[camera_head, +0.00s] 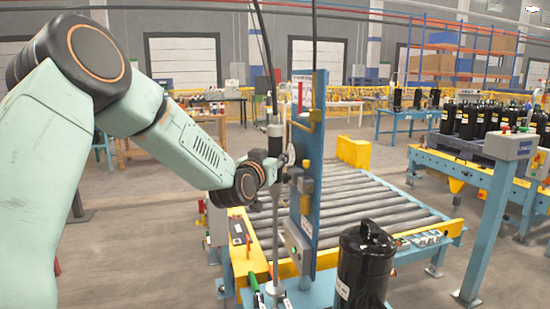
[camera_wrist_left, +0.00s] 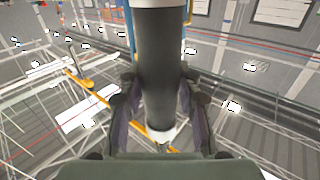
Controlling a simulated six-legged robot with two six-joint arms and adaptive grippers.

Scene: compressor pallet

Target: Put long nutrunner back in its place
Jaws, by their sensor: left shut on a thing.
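The long nutrunner (camera_head: 275,215) hangs upright beside the blue post (camera_head: 318,150), with a hose or cable running up from it. My left gripper (camera_head: 283,168) is shut on its upper part. In the left wrist view, the dark body of the nutrunner (camera_wrist_left: 158,70) stands between the two fingers of my left gripper (camera_wrist_left: 157,115). The tool's lower end reaches down near the yellow front frame of the conveyor. I cannot tell whether it touches anything there. My right gripper is not in view.
A roller conveyor (camera_head: 350,205) lies behind the post. A black compressor (camera_head: 365,265) stands at the front right. More black compressors (camera_head: 490,120) stand on a conveyor at the right. The floor between the conveyors is clear.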

